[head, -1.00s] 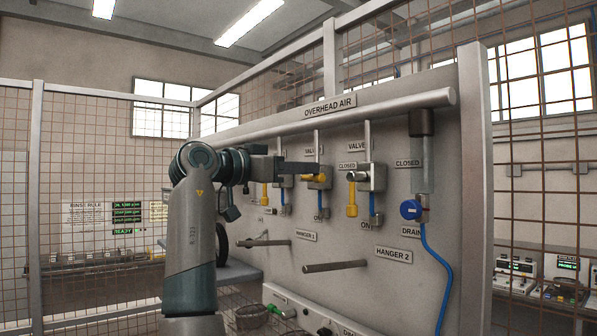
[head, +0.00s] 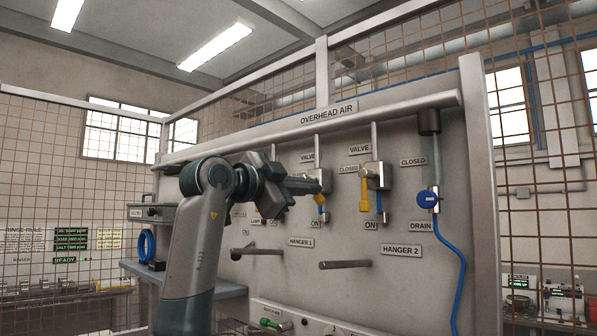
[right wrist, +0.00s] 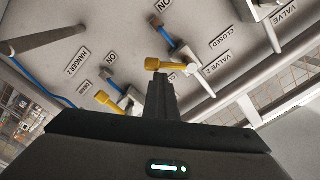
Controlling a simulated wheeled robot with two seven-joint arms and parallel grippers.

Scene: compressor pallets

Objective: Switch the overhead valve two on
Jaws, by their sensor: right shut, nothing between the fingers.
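The grey panel under the OVERHEAD AIR sign (head: 328,115) carries several valves with yellow handles. The VALVE 2 label (right wrist: 217,65) shows beside one valve in the right wrist view; its yellow handle (right wrist: 165,66) lies just beyond my fingertips, seemingly touching or nearly so. In the head view that handle (head: 320,200) is partly hidden by my right gripper (head: 318,187), which is shut and empty in front of the valve. The ON label (right wrist: 165,5) and CLOSED label (right wrist: 217,38) are beside this valve. My left gripper is not in view.
The neighbouring valve's yellow handle (head: 364,195) hangs down to the right. Two hanger rods stick out below, one at HANGER 2 (head: 345,264). A bench (head: 205,290) stands left behind my arm.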

